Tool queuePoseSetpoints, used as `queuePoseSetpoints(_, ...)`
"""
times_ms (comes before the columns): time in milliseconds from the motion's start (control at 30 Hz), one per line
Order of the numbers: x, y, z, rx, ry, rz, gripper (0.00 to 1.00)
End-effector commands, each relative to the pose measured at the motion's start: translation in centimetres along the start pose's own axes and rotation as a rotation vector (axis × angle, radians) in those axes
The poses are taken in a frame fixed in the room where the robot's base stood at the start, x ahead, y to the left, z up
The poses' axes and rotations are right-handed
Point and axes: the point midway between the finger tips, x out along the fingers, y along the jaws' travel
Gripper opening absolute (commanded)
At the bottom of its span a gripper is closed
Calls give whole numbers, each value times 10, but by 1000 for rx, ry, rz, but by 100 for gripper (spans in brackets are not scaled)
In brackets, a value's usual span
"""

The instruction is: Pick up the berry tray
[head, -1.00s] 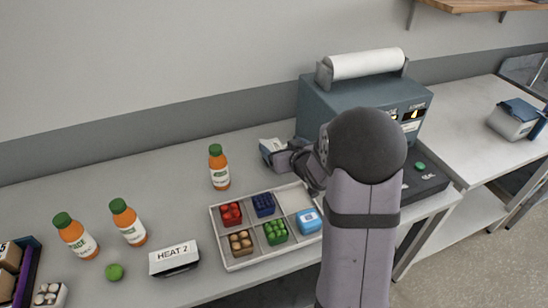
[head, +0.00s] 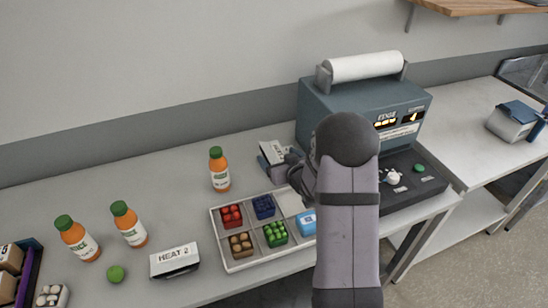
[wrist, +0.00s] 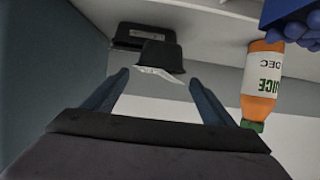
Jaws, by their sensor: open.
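The berry tray (head: 263,207), a small blue tray of dark blue berries, sits in the back row of the compartmented crate, between the red tray and a pale empty cell. A blue tray with blue balls also shows at the upper right of the wrist view (wrist: 292,28), cut off by the edge. My gripper (wrist: 158,77) is open and its fingers hold nothing. In the head view my gripper (head: 292,158) is behind and right of the berry tray, beside a black-and-white box (head: 272,154). My arm hides part of the fingers there.
The white crate (head: 216,240) also holds red, brown, green and light blue trays. A juice bottle (head: 219,170) stands behind it. A HEAT 2 box (head: 174,261) lies to its left. The grey sealing machine (head: 340,105) stands to the right of my gripper.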

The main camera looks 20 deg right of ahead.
Motion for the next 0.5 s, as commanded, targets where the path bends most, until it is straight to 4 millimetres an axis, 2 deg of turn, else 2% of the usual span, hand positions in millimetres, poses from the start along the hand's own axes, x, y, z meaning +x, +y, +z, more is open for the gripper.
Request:
queuePoseSetpoints(167,9,1,1,1,-1,0,78)
queuePoseSetpoints(500,42,2,4,0,0,-1,78)
